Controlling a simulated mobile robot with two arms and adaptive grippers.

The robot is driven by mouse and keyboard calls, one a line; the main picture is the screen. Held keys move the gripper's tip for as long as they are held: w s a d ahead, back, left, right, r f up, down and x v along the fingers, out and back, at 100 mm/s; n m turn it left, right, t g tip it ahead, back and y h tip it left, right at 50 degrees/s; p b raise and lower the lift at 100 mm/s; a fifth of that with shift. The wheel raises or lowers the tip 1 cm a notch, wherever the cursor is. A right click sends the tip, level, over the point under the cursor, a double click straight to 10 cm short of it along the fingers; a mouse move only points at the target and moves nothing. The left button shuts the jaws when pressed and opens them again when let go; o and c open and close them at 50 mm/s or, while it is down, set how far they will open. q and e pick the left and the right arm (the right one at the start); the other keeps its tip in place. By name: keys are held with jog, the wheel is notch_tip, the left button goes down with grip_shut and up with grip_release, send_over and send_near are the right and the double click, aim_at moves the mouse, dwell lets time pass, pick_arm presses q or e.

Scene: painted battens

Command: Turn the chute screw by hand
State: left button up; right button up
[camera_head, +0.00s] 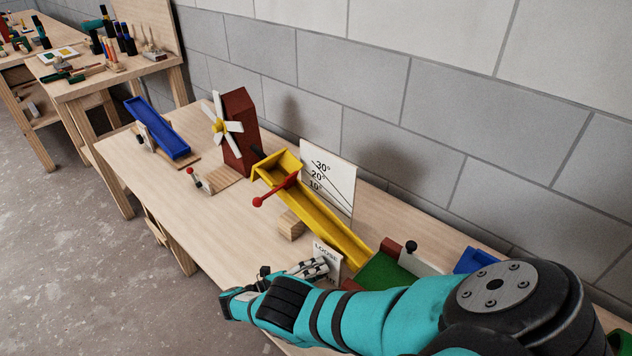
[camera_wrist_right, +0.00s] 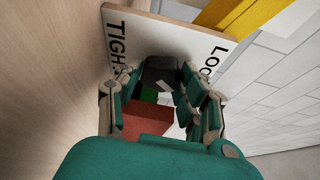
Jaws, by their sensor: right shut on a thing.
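The yellow chute (camera_head: 325,222) slopes down to the right from beside a red-brown block, in front of a white angle board (camera_head: 328,180) marked 30°, 20° and 10°. A white plate (camera_head: 327,258) reading LOOSE stands upright near the chute's lower part; it also shows in the right wrist view (camera_wrist_right: 185,40), with the start of TIGHT readable too. My right gripper (camera_head: 318,268) is at this plate. In the right wrist view its fingers (camera_wrist_right: 162,88) are shut around the dark screw knob (camera_wrist_right: 160,70), which they partly hide. My left gripper is out of view.
A red ball-ended rod (camera_head: 275,190) sticks out from the chute's upper end. A wooden block stack (camera_head: 291,224) stands in front of the chute. A green-floored tray (camera_head: 387,273) lies at its foot. A windmill block (camera_head: 238,130) and blue chute (camera_head: 157,128) stand farther left.

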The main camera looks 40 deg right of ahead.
jog(key=o, duration=1.2)
jog(key=shift+c, duration=0.2)
